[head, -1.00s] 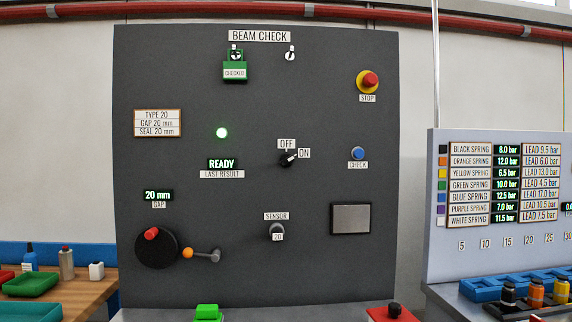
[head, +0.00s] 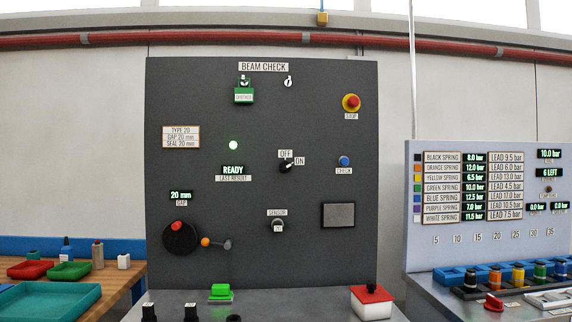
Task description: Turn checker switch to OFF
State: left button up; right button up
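The checker switch (head: 286,166) is a black rotary knob with a white pointer line on the dark grey Beam Check panel (head: 330,260). Its pointer aims right and slightly up, toward the ON label (head: 299,161). The OFF label (head: 286,153) sits straight above the knob. Neither of my grippers shows in the head view.
A red-topped white box (head: 371,302) with a black knob and a green block (head: 220,291) stand on the bench before the panel. Right is a spring board (head: 440,230) with several colored-capped items below.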

aim_at(285, 167)
jog(key=u, duration=0.45)
jog(key=i, duration=1.15)
jog(key=z, duration=0.05)
